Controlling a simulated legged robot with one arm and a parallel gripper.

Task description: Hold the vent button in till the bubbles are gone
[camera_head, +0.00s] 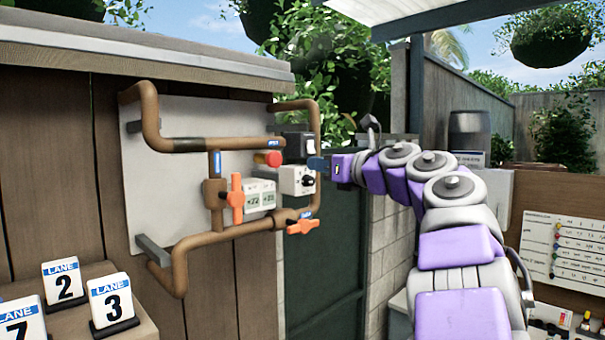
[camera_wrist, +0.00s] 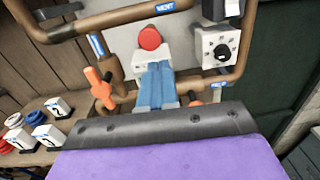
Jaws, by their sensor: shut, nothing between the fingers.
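The red vent button (camera_head: 268,158) sticks out from the pipe panel, under a blue label. In the wrist view the button (camera_wrist: 149,38) is just above my fingertips, and the label (camera_wrist: 166,6) reads VENT. My gripper (camera_head: 318,164) is to the right of the button in the head view, with a gap between them. Its blue fingers (camera_wrist: 155,70) are together and empty. I cannot tell from the wrist view how far in front of the button they are. I see no bubbles in either view.
Brown pipes (camera_head: 205,238) frame the panel, with an orange valve handle (camera_head: 237,199) and another orange handle (camera_head: 302,227). A white dial box (camera_head: 297,180) and a black box (camera_head: 299,146) are near my gripper. Lane blocks (camera_head: 112,302) stand lower left.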

